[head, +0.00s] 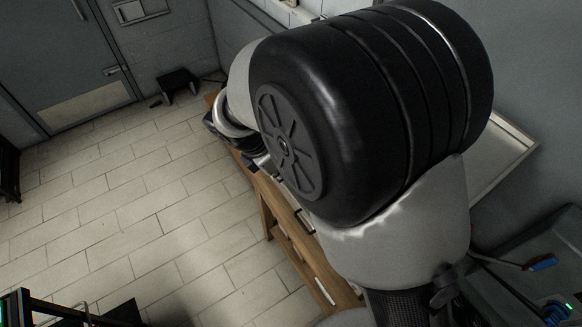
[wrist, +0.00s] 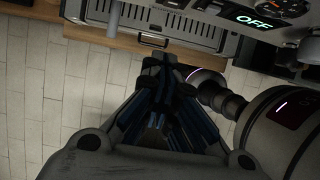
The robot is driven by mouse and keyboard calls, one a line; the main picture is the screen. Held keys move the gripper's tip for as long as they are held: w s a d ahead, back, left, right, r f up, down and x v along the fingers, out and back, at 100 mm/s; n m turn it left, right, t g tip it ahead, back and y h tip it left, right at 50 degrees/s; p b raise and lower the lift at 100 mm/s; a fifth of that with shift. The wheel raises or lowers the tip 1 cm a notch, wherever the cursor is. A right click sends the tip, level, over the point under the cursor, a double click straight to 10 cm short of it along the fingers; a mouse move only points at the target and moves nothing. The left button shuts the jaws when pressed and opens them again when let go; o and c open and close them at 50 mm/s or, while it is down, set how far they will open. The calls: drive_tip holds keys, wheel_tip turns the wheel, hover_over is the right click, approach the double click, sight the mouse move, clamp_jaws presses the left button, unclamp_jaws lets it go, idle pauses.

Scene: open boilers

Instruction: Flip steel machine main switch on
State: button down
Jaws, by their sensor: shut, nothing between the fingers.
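In the wrist view, the steel machine (wrist: 180,30) spans the top edge, with a slotted tray along its front. A lit display (wrist: 253,19) on it reads OFF, with a round dial (wrist: 280,7) above it. Dark parts show on its face at the very top, cut off by the frame; I cannot tell which is the main switch. My gripper (wrist: 158,62) is shut and empty, its tips just below the tray edge in the picture.
A small black stool (head: 178,82) stands by the far wall, near a grey door (head: 60,50). The tiled floor (head: 130,210) on the left is largely clear. A blue-handled object (head: 541,263) is at lower right.

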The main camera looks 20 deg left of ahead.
drive_tip(key=w+d+f, duration=0.4)
drive_tip(key=w+f, duration=0.1)
drive_tip(key=f, duration=0.2)
drive_tip(key=shift+w+d+p, duration=0.15)
drive_tip(key=shift+d+p, duration=0.15)
drive_tip(key=shift+w+d+r+p, duration=0.3)
drive_tip(key=shift+d, duration=0.05)
drive_tip(key=shift+r, duration=0.15)
drive_tip(key=shift+r+p, duration=0.65)
drive_tip(key=shift+p, duration=0.1)
